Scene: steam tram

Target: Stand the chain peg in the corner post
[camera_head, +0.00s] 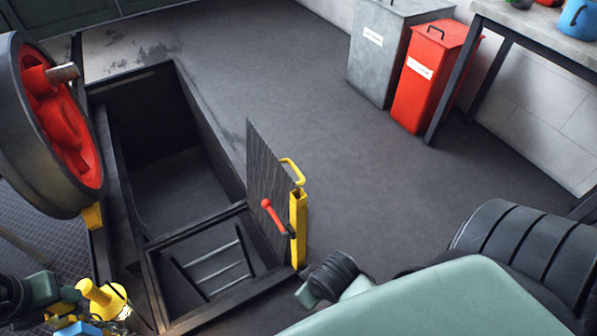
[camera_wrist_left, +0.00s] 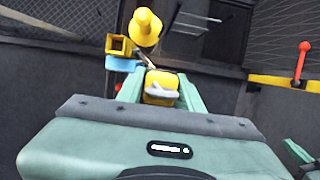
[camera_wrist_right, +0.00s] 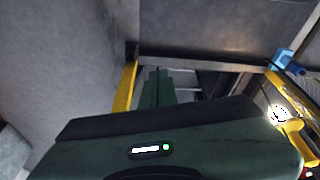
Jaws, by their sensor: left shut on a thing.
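My left gripper (camera_wrist_left: 161,88) is shut on a yellow piece (camera_wrist_left: 160,80), which looks like the chain peg; a grey link lies across it. Its lower end is hidden. Just ahead of it in the left wrist view is a square, open-topped yellow post end (camera_wrist_left: 118,45) with a blue part under it, likely the corner post. The held piece is apart from that opening. A yellow flanged knob (camera_wrist_left: 146,27) is beside the opening; it also shows in the head view (camera_head: 100,292). My right gripper (camera_wrist_right: 157,88) is shut and empty, near the hatch.
An open floor pit (camera_head: 185,165) with a ladder lies ahead. A raised hatch plate (camera_head: 267,190) with a yellow post (camera_head: 298,230) and red lever (camera_head: 270,215) stands at its right. A large red-and-black wheel (camera_head: 50,125) is at left. Bins (camera_head: 428,80) stand far right.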

